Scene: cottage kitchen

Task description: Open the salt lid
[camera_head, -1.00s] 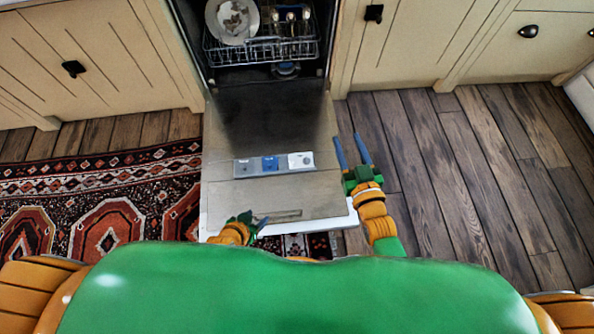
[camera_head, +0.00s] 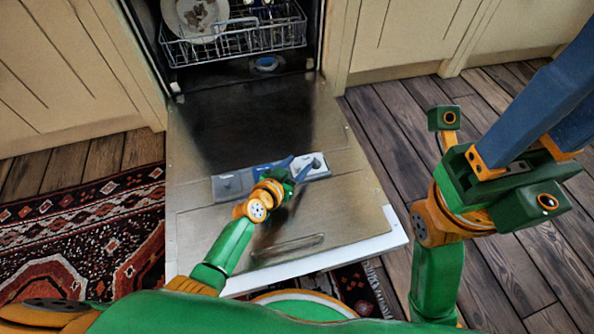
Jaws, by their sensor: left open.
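The dishwasher door (camera_head: 330,205) lies open and flat. A dispenser panel (camera_head: 243,180) is set in it, with a grey part at left, a blue part in the middle and a whitish part (camera_head: 316,163) at right. A round blue-and-grey cap (camera_head: 267,65) is on the tub floor under the rack. I cannot tell which of these is the salt lid. My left gripper (camera_head: 296,167) is open and empty above the panel's right half, partly hiding it; contact is unclear. My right gripper (camera_head: 565,85) is raised at the right, its two blue fingers apart and tips partly out of view.
A wire rack (camera_head: 235,43) with a plate (camera_head: 195,15) sits in the dishwasher above the cap. Cream cabinets (camera_head: 70,70) flank the opening. A patterned rug (camera_head: 90,235) lies at the left and bare wood floor at the right.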

